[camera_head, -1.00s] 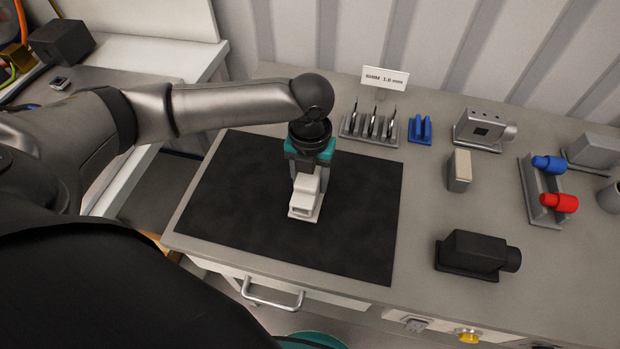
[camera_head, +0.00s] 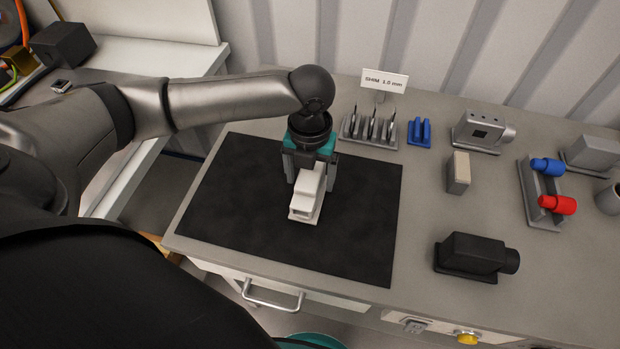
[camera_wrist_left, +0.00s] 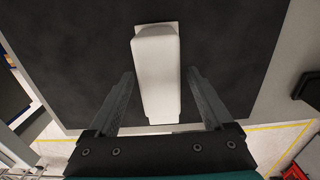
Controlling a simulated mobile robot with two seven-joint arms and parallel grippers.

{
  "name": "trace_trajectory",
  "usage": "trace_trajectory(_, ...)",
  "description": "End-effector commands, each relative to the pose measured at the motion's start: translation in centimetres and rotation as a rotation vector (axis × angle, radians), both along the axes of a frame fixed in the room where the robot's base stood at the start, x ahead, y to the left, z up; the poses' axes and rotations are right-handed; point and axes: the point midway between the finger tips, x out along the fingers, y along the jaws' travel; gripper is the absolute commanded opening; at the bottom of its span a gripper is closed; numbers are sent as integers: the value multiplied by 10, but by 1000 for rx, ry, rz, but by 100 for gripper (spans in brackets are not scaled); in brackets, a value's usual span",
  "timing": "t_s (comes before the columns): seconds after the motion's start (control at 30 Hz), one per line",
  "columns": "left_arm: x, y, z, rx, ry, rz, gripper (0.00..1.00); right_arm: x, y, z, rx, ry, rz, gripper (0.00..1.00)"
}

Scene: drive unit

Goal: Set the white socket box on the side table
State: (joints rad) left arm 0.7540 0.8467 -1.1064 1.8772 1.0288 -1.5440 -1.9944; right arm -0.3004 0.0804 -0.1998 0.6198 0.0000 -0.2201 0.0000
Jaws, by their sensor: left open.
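The white socket box (camera_head: 307,191) lies on the black mat (camera_head: 240,210) of the workbench. In the left wrist view the box (camera_wrist_left: 158,75) is a long pale block running between the two fingers. My left gripper (camera_head: 311,180) is open over the box, with one finger on each side. The wrist view of the gripper (camera_wrist_left: 160,75) shows a gap between each finger and the box. A lower table (camera_head: 150,68) at the left, beside the workbench, looks like the side table; my left arm hides part of it. My right gripper does not show.
A dark box (camera_head: 62,44) stands on the left table. On the bench right of the mat are a black motor-like unit (camera_head: 470,254), a beige block (camera_head: 458,173), a grey housing (camera_head: 480,131) and a holder with blue and red parts (camera_head: 538,195). A shim rack (camera_head: 368,130) stands behind the mat.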

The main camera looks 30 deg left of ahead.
Motion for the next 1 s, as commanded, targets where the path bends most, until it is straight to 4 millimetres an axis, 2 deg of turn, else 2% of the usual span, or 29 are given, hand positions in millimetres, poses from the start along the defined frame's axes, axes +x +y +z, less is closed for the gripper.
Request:
trace_trajectory(0.03, 2, 0, 14, -1, -6, -1, 85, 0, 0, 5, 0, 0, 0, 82)
trace_trajectory(0.2, 2, 0, 53, -2, -6, 0, 85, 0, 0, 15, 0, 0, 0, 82)
trace_trajectory(0.43, 1, 0, 90, -1, -3, 1, 85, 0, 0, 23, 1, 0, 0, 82)
trace_trajectory(0.6, 1, 0, 101, -1, -1, 1, 85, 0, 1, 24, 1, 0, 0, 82)
trace_trajectory(1.0, 1, 0, 101, -1, -1, 1, 85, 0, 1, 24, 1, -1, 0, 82)
